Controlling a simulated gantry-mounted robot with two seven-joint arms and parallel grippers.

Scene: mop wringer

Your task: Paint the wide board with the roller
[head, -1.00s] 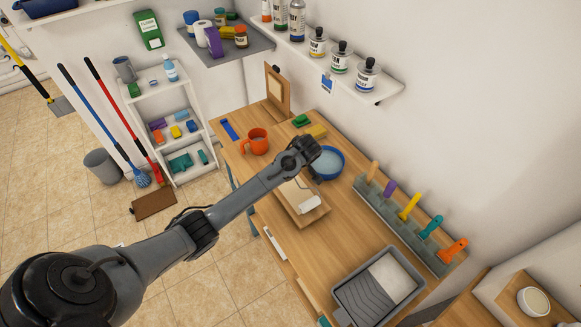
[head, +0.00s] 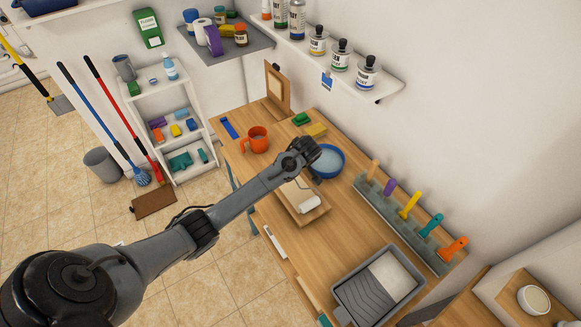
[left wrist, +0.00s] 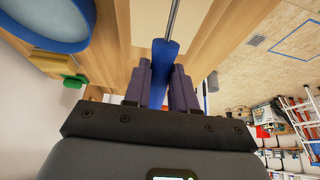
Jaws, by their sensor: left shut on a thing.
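My left gripper (left wrist: 162,88) is shut on the blue handle (left wrist: 164,60) of the roller; a thin metal rod runs up from it. In the head view my left arm reaches in from the left and its wrist hides the fingers and handle. The white roller head (head: 310,203) is at the near right part of the wide board (head: 306,219), seemingly resting on it. A pale area shows on the board beside the wrist; how much is painted is unclear. The grey paint tray (head: 352,293) with white paint stands nearer on the workbench. My right gripper is not in view.
A blue bowl (head: 341,164) stands close behind my left wrist. An orange mug (head: 255,140) is farther left. A grey rack (head: 397,227) with several coloured-handled tools runs along the wall side. Bare bench top (head: 345,225) lies between board and rack.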

